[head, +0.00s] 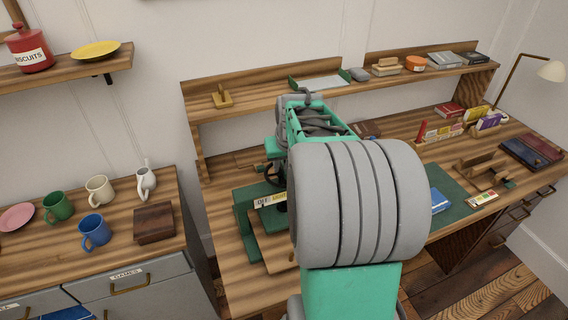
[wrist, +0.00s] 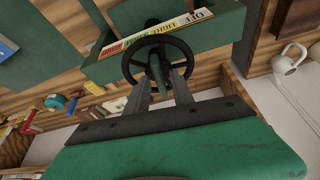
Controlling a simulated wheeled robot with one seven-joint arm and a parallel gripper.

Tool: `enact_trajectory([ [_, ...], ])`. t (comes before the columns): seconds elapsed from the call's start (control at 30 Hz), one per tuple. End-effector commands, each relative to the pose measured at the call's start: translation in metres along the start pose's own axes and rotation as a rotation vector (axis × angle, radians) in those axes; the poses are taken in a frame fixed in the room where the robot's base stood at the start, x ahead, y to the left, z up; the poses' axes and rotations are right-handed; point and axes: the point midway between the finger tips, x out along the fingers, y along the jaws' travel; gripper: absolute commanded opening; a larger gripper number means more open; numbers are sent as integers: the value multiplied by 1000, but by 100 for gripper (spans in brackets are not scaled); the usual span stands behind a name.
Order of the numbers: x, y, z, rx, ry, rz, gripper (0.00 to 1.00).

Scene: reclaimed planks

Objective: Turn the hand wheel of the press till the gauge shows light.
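The green press (head: 247,222) stands on the workbench, partly hidden by my arm in the head view. Its black hand wheel (head: 271,172) also shows in the wrist view (wrist: 127,60). The gauge strip (wrist: 165,30) has white OFF, yellow LIGHT, then green and red bands; in the head view (head: 264,201) only OFF and LIGHT show. I cannot make out a pointer. My gripper (wrist: 160,76) is at the wheel, its two grey fingers apart, one on each side of the wheel's middle. A gap seems to show between them; contact with the wheel cannot be told.
The workbench (head: 220,245) carries a green mat (head: 452,195), a blue book (head: 439,200) and several small items to the right. A shelf (head: 240,106) runs behind the press. A separate cabinet with mugs and a brown box (head: 154,222) stands left.

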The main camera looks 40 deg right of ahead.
Motion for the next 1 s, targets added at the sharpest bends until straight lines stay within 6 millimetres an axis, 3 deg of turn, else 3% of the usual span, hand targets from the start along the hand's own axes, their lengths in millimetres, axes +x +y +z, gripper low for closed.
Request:
enact_trajectory([
  [0.33,0,0,0,0,0,0,0],
  [1.0,0,-1,0,34,1,14,0],
])
